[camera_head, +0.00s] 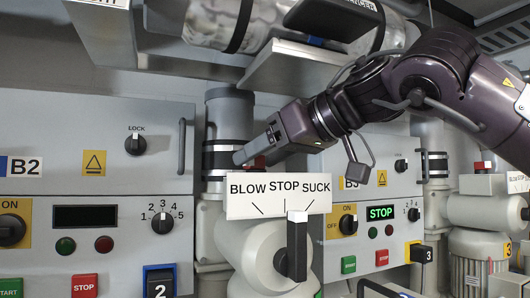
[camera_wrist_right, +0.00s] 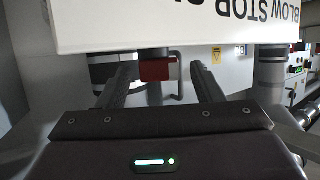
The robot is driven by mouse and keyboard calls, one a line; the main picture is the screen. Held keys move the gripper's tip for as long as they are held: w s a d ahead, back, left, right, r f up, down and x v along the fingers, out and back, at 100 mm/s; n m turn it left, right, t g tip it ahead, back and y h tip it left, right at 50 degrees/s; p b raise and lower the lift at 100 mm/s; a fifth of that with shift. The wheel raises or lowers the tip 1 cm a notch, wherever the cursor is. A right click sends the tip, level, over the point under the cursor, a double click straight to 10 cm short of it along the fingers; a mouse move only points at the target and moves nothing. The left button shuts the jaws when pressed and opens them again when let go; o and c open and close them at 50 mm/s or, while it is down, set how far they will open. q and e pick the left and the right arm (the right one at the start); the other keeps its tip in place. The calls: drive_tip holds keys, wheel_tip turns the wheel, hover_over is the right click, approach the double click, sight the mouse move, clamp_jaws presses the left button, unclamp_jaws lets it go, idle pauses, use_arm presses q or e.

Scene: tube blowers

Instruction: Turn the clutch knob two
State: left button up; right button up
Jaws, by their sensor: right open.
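A red knob (camera_head: 259,162), likely the clutch knob, sits behind the BLOW STOP SUCK sign of the middle blower; the sign hides its lower part. My right gripper (camera_head: 244,156) reaches in from the right, just above and behind the sign. In the right wrist view the red knob (camera_wrist_right: 158,69) shows between the two open fingers (camera_wrist_right: 162,88), with a gap on each side. The fingers do not look closed on it. How deep the knob sits between them I cannot tell. My left gripper is not in view.
The white sign (camera_head: 278,196) stands close in front of my fingers. A black lever (camera_head: 297,248) with a white tip is below it, pointing up near SUCK. A vertical pipe (camera_head: 229,115) is behind. Panel B2 (camera_head: 97,160) is at left. Another blower (camera_head: 484,210) is at right.

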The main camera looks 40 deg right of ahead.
drive_tip(key=shift+w, duration=0.1)
drive_tip(key=c, duration=1)
drive_tip(key=n+g+y, duration=0.1)
drive_tip(key=n+y, duration=0.1)
drive_tip(key=n+g+y, duration=0.1)
drive_tip(key=n+y, duration=0.1)
drive_tip(key=d+n+g+y, duration=0.1)
drive_tip(key=n+y, duration=0.1)
drive_tip(key=shift+w+d+g, duration=0.1)
drive_tip(key=shift+w+g, duration=0.15)
drive_tip(key=shift+g, duration=0.15)
drive_tip(key=n+g+y, duration=0.2)
drive_tip(key=n+g, duration=0.1)
drive_tip(key=shift+w+d, duration=0.2)
drive_tip(key=shift+w+n+g+y, duration=0.1)
drive_tip(key=shift+n+g+y, duration=0.5)
drive_tip(key=shift+n+g, duration=0.7)
drive_tip(key=shift+d, duration=0.1)
drive_tip(key=o, duration=1)
